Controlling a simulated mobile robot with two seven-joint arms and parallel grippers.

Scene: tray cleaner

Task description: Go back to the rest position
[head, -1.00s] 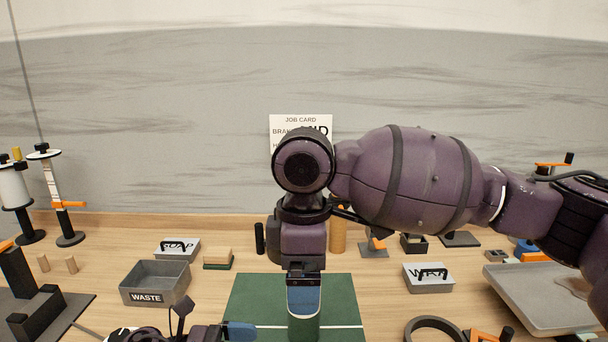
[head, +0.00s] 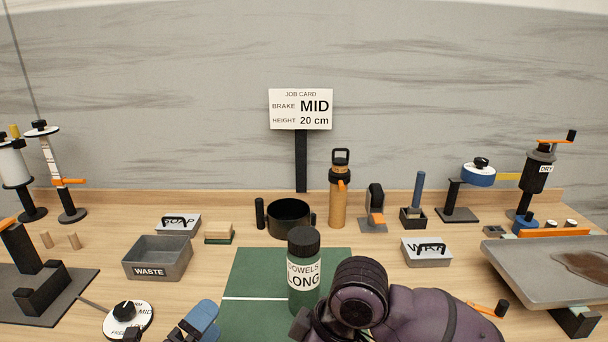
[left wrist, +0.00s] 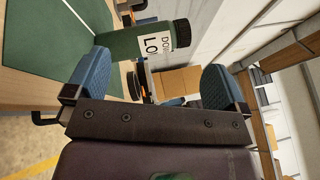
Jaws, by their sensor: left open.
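A green bottle labelled "DOWELS LONG" (head: 304,275) with a dark cap stands upright on the green mat (head: 253,273). It also shows in the left wrist view (left wrist: 150,44), beyond my fingers. My left gripper (head: 194,323) is at the bottom edge of the head view, left of the bottle and apart from it. In the left wrist view its blue-padded fingers (left wrist: 157,78) are spread with nothing between them. My purple right arm is low at the bottom right of the head view, overlapping the bottle's lower right. Its gripper is not visible.
The WASTE bin (head: 157,259) and a dial (head: 128,319) stand at left. A black pot (head: 289,218), orange bottle (head: 338,198) and job card (head: 301,109) are behind the mat. A grey tray (head: 535,283) is at right.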

